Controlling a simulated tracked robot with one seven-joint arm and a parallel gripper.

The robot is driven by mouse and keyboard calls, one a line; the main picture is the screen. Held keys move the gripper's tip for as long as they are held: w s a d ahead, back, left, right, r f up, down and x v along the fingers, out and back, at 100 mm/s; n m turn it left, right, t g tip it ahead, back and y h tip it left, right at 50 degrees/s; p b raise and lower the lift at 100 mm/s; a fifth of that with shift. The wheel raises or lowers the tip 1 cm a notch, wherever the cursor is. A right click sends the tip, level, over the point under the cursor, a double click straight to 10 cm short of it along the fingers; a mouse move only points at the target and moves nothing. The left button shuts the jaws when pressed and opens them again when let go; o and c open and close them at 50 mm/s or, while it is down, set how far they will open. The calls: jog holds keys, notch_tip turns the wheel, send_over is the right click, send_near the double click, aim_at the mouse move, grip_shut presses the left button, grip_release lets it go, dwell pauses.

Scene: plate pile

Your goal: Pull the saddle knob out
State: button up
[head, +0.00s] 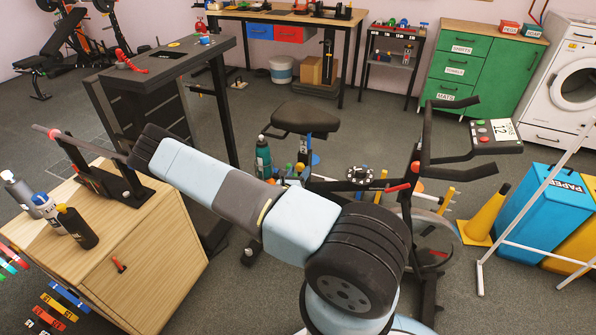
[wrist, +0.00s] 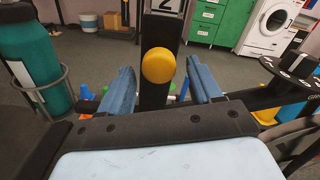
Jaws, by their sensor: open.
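The round yellow saddle knob (wrist: 158,65) sits on the front of a black upright post (wrist: 154,96) in the wrist view. A white label with a 2 is above it on the post. My gripper (wrist: 161,74) is open, with one blue finger on each side of the knob and post. Visible gaps separate the fingers from the knob, and nothing is held. In the head view, the black saddle (head: 306,116) stands on the exercise bike behind my arm. My gripper is hidden there, and I cannot make out the knob clearly.
A teal bottle (wrist: 28,65) in a ring holder is close at the left in the wrist view; a dark bike part (wrist: 298,66) is at the right. Bike handlebars (head: 450,155), a yellow cone (head: 486,218) and a wooden cabinet (head: 150,255) surround my arm.

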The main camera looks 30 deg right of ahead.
jog(key=shift+x, duration=1.05)
jog(key=shift+a, duration=0.1)
jog(key=shift+c, duration=0.4)
grip_shut()
